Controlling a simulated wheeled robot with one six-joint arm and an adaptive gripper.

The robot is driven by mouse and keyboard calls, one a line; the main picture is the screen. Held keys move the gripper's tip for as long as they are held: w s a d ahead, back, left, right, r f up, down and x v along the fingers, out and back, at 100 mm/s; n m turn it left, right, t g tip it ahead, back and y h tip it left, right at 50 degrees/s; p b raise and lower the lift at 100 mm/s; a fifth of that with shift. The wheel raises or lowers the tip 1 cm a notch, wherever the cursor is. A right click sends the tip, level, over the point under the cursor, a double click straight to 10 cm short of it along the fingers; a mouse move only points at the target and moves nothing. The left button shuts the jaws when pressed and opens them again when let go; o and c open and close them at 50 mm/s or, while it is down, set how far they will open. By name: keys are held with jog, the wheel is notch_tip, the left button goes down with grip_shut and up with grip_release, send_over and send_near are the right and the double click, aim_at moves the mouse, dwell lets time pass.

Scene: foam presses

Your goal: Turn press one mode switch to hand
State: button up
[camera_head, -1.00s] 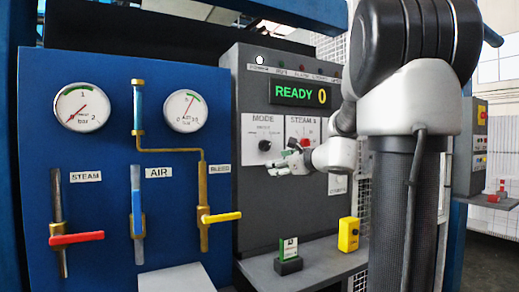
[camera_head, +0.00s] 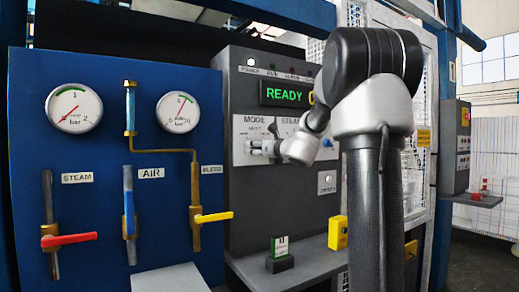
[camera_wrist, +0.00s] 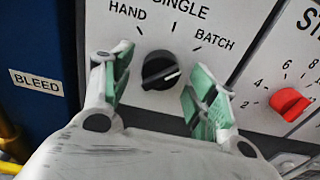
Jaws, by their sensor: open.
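The mode switch is a black round knob (camera_wrist: 160,71) on a white plate marked HAND, SINGLE and BATCH in the wrist view. A pale line on it slants up to the right, away from the HAND mark (camera_wrist: 128,12). My gripper (camera_wrist: 158,76) is open, with one green-padded finger on each side of the knob. Gaps show between the pads and the knob. In the head view my gripper (camera_head: 262,149) is in front of the mode plate (camera_head: 254,126) and hides the knob.
A red steam knob (camera_wrist: 289,103) is close on the right of my gripper. The blue panel (camera_head: 90,205) with gauges and valve levers is on the left. A shelf (camera_head: 308,262) below carries a green-and-white block (camera_head: 280,255) and a yellow box (camera_head: 338,232).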

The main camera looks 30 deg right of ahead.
jog(key=shift+c, duration=0.2)
jog(key=c, duration=1)
jog(key=shift+n, duration=0.4)
jog(key=n, duration=1.6)
jog(key=shift+d+n, duration=0.15)
jog(key=shift+n, duration=0.55)
